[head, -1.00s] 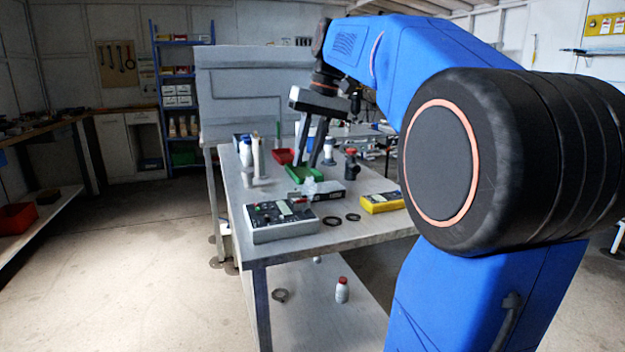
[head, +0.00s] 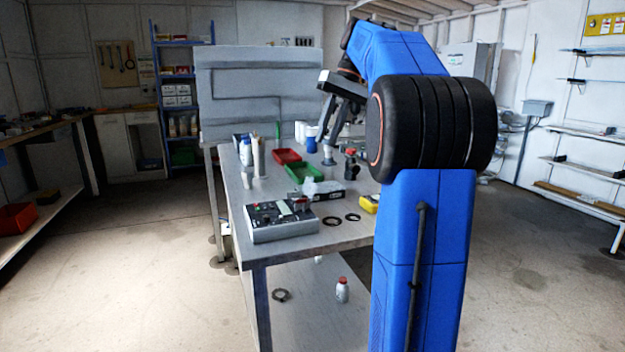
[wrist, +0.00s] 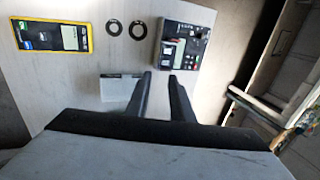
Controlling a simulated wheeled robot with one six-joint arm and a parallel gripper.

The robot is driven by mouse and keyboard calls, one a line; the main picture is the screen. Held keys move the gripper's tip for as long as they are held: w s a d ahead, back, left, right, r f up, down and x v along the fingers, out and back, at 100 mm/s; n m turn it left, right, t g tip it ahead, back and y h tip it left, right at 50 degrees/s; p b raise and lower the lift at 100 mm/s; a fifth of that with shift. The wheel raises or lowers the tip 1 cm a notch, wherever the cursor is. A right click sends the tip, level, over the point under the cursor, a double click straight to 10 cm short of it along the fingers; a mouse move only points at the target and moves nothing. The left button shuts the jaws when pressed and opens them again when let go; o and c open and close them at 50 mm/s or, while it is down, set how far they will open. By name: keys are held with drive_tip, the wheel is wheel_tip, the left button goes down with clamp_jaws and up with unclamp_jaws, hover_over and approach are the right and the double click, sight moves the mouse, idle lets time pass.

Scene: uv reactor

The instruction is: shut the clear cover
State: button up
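A grey instrument box (head: 283,232) with a dark control panel sits near the front of the table. It also shows in the wrist view (wrist: 178,47), ahead of my fingertips. A pale, see-through piece (head: 322,187) shows behind the box's right side; I cannot tell whether it is the clear cover or how it is attached. My gripper (head: 329,139) is above the far part of the table, away from the grey box. In the wrist view its two fingers (wrist: 160,74) are apart with nothing held between them.
A green bin (head: 299,170) and a red bin (head: 287,156) stand behind the box, with bottles to their left. Two dark rings (head: 333,221) and a yellow meter (head: 369,203) lie to its right. The floor left of the table (head: 130,250) is clear.

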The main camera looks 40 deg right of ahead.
sight(312, 178)
drive_tip(key=x, duration=1.3)
drive_tip(key=shift+a, duration=0.1)
clamp_jaws()
